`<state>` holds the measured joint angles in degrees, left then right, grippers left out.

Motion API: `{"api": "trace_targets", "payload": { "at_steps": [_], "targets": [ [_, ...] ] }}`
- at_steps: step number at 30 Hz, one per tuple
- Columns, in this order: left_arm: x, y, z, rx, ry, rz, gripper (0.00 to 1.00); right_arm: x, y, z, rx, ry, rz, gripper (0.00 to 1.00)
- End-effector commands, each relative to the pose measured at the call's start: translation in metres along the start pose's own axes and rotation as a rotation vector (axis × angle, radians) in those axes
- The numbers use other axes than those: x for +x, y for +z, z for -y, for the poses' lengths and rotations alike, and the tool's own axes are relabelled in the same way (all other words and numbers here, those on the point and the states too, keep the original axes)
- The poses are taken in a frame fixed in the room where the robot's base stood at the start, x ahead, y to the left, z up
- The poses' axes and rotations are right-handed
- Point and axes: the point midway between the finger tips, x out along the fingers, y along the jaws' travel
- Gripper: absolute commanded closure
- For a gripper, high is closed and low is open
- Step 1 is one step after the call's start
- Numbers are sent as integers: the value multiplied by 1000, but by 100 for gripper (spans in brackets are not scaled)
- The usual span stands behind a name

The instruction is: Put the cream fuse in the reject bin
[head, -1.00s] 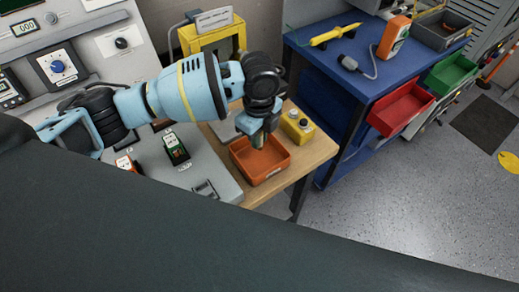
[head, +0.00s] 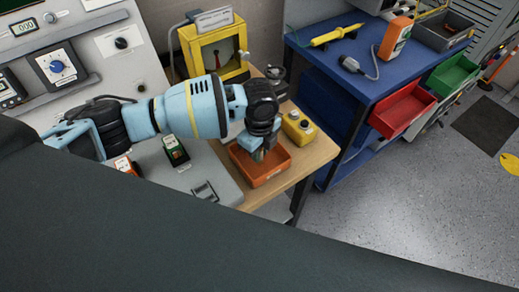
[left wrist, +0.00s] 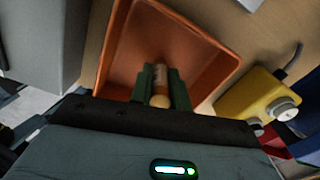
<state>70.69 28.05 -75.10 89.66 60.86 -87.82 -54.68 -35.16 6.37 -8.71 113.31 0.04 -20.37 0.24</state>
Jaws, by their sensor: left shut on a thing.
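My left gripper (head: 257,154) points down over the orange bin (head: 283,171) on the wooden table. In the left wrist view its two fingers (left wrist: 160,90) are shut on the cream fuse (left wrist: 160,96), which shows between them with its end toward the camera. Behind the fuse, the floor of the orange bin (left wrist: 185,38) shows empty. In the head view the fuse is hidden by the fingers. The fingertips appear within the bin's outline; their exact height above its floor is unclear. My right gripper is not in view.
A yellow button box (head: 298,126) stands right beside the orange bin. A yellow-framed device (head: 213,47) is behind. A red bin (head: 402,108) and a green bin (head: 449,75) hang on the blue bench (head: 345,78) to the right.

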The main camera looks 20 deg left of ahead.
Motion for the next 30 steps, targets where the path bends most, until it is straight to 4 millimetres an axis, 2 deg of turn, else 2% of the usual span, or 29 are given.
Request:
{"api": "trace_targets", "payload": {
  "at_steps": [2, 3, 7, 15, 20, 30],
  "targets": [
    [3, 0, 0, 0, 1, -1, 100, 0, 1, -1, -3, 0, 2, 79],
    [2, 0, 0, 0, 1, -1, 77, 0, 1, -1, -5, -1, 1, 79],
    [2, 0, 0, 0, 1, -1, 60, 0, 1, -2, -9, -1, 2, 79],
    [2, 0, 0, 0, 1, 0, 60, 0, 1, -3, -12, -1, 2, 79],
    [-9, 0, 0, 0, -2, 1, 60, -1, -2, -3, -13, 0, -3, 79],
    [-74, 0, 1, -1, -4, 1, 60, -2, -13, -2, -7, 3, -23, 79]
  ]
}}
